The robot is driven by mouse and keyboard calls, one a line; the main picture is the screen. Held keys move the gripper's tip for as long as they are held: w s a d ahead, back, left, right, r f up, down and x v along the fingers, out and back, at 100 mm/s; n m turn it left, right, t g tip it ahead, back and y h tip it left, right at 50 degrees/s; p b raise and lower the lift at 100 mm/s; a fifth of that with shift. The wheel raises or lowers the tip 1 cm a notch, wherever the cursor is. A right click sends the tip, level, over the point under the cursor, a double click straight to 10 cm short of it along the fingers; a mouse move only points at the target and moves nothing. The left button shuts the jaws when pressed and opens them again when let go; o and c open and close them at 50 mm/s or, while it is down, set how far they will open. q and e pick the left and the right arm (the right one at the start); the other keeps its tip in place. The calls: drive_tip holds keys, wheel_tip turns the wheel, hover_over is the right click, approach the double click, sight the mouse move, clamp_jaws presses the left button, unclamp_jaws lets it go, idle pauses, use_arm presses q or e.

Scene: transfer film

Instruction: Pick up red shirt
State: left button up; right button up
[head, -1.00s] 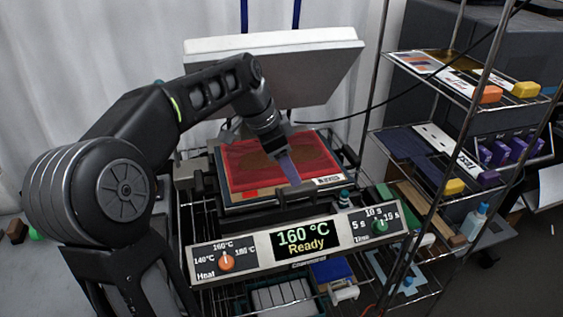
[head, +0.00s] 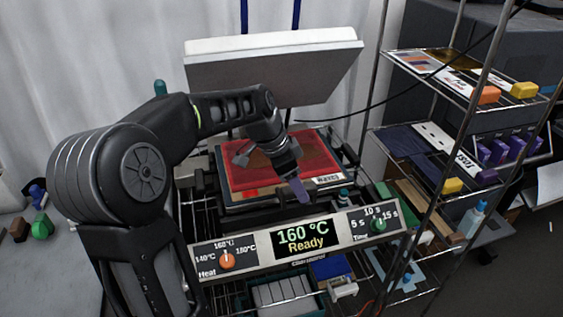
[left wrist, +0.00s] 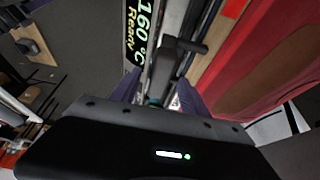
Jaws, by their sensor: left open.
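The red shirt (head: 250,165) lies flat on the lower plate of the heat press, under the raised white lid. A darker patch shows on it, and a label reading "Waves" lies at its front right. The red cloth also fills the right side of the left wrist view (left wrist: 275,60). My left gripper (head: 299,190) is above the front edge of the press, with its purple fingers pointing down near the label. In the left wrist view its fingers (left wrist: 157,92) are apart, with nothing held between them. My right gripper is in neither view.
The press's raised lid (head: 275,65) hangs open behind my arm. Its control panel (head: 300,242) reads 160 °C Ready, in front of the gripper. A wire rack (head: 450,160) with films and colored blocks stands close on the right. A cable crosses behind.

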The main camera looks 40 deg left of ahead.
use_arm(q)
drive_tip(key=shift+x, duration=0.9)
clamp_jaws()
drive_tip(key=shift+r, duration=0.1)
idle(0.4)
